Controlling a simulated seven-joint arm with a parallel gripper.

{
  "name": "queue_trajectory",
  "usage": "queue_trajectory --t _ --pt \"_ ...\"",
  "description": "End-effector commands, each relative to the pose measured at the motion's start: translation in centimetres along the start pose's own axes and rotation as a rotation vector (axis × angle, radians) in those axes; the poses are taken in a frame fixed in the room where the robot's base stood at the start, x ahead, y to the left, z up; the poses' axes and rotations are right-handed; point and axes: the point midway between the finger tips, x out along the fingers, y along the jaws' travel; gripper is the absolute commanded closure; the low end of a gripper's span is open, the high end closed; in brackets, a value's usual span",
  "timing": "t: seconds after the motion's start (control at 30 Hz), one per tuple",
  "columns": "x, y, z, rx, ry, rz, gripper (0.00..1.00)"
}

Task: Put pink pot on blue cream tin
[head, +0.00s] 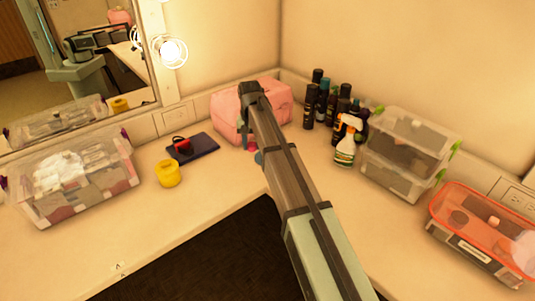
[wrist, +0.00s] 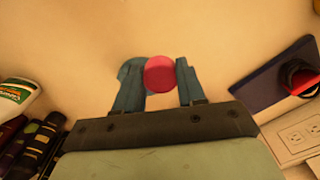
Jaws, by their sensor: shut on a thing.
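The pink pot (wrist: 159,75) is between the two teal fingers of my gripper (wrist: 160,82), seen from above as a round pink-red disc. In the head view the pot (head: 250,146) is a small pink patch, largely hidden by my arm. My gripper is shut on it, over the counter; its height above the surface is unclear. A blue-teal rounded shape (wrist: 130,68) shows by the left finger in the wrist view, and a blue-teal patch (head: 259,158) shows beside the pot in the head view. I cannot tell whether these are the blue cream tin or my finger.
A pink case (head: 276,100) stands behind my arm. A dark flat book (head: 193,148) with a red-black item and a yellow tub (head: 168,175) lie left. Dark bottles (head: 311,106), a spray bottle (head: 346,150) and clear boxes (head: 405,145) stand right. Counter left of my arm is partly clear.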

Motion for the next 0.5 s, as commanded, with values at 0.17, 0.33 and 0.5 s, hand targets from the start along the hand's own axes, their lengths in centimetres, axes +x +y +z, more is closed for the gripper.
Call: queue_trajectory --t 0.17,0.33,0.5 --pt "-0.5 4.3 -3.3 0.032 0.001 0.0 0.9" --pt "-1.1 6.7 -6.5 -0.01 0.0 0.0 0.9" --pt "-1.4 6.0 -8.7 -0.157 -0.004 0.001 0.9"
